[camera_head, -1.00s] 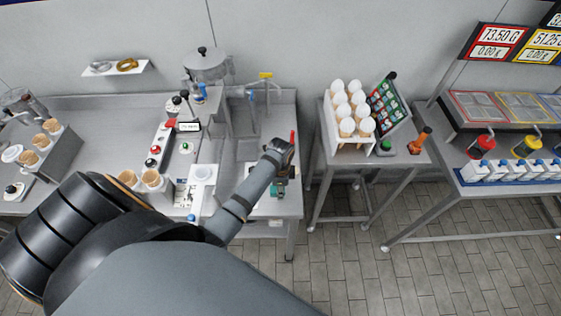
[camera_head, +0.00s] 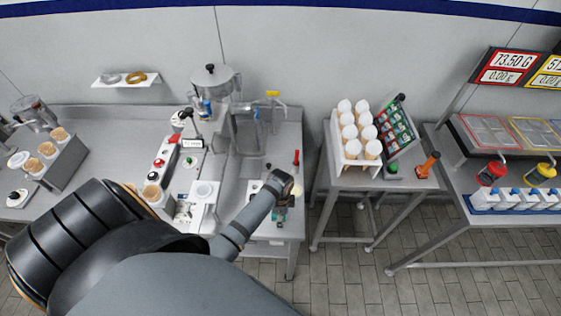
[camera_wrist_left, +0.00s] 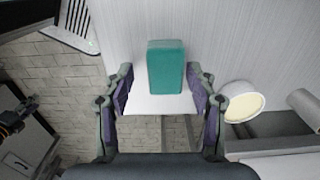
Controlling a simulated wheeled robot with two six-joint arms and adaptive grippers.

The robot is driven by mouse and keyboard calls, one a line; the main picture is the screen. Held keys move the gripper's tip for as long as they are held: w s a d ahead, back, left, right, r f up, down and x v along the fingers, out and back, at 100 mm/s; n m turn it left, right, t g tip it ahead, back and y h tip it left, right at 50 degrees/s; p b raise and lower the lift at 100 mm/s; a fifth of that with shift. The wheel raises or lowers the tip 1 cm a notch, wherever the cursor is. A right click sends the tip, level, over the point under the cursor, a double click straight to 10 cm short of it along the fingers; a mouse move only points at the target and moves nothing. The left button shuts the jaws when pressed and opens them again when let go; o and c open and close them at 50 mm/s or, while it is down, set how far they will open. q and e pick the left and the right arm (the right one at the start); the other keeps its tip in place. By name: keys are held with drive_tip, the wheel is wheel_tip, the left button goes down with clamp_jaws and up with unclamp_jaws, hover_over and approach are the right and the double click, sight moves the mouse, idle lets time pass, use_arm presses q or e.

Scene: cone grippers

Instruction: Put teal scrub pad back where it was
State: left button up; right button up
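The teal scrub pad (camera_wrist_left: 166,67) stands upright in the left wrist view, on or against a small white surface (camera_wrist_left: 160,104). My left gripper (camera_wrist_left: 160,92) is open, with one finger on each side of the picture and the pad ahead between them. A gap shows between the left finger and the pad; the right finger is closer to it. In the head view my left gripper (camera_head: 281,186) is over the front right of the sink counter, and its arm hides part of the spot below. A small teal patch (camera_head: 278,213) shows just below it. My right gripper is not in view.
A round cream-topped container (camera_wrist_left: 243,101) stands right of the gripper in the wrist view. A red bottle (camera_head: 296,157) and the sink (camera_head: 250,135) with a yellow-handled tap (camera_head: 272,93) are behind the gripper. A white cone holder (camera_head: 352,160) stands on the table to the right.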

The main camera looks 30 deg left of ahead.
use_arm(q)
drive_tip(key=shift+w, duration=0.15)
drive_tip(key=shift+w+f, duration=0.1)
drive_tip(key=shift+w, duration=0.05)
wheel_tip(320, 180, up, 3)
drive_tip(key=shift+w+f+b, duration=0.1)
drive_tip(key=shift+b, duration=0.4)
wheel_tip(320, 180, up, 9)
drive_tip(key=b, duration=0.1)
drive_tip(key=shift+b, duration=0.4)
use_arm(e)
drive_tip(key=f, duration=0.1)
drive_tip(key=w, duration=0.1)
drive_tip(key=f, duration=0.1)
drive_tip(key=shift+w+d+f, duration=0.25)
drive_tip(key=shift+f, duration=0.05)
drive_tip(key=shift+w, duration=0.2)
